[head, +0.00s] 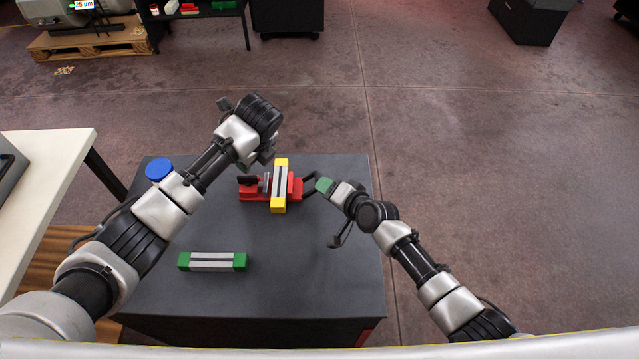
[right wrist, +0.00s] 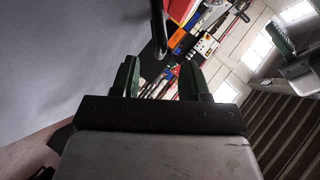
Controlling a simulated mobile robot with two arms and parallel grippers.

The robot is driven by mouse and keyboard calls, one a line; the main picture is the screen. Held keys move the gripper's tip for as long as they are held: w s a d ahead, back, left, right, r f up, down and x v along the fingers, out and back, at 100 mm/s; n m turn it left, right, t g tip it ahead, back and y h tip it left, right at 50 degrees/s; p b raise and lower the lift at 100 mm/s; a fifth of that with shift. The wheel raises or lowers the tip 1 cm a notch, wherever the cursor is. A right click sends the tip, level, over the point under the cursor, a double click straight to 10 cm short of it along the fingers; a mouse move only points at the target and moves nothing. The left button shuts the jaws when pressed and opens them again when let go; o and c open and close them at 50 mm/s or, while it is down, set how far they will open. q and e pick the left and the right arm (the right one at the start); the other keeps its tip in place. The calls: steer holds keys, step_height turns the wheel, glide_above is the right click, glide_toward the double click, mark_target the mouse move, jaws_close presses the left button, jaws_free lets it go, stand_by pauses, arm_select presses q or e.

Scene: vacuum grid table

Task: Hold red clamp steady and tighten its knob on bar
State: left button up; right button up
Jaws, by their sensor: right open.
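The red clamp (head: 251,195) lies on the dark table, with a black knob (head: 246,180) at its left end and a dark loop-like handle (head: 311,174) at its right. The yellow-ended grey bar (head: 279,206) lies across the clamp's middle. My right gripper (head: 321,185) is at the loop's right side. In the right wrist view its green fingers (right wrist: 158,72) are apart, with a dark curved rod (right wrist: 176,40) just ahead of the gap; contact is unclear. My left gripper (head: 264,154) is above and behind the knob, largely hidden by its wrist; its opening is unclear.
A second bar (head: 212,261) with green ends lies at the table's front left. The dark table (head: 310,290) is clear at front right. A white table (head: 50,165) stands at left. A blue disc (head: 159,169) shows beside my left arm.

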steer(key=shift+x, duration=2.75)
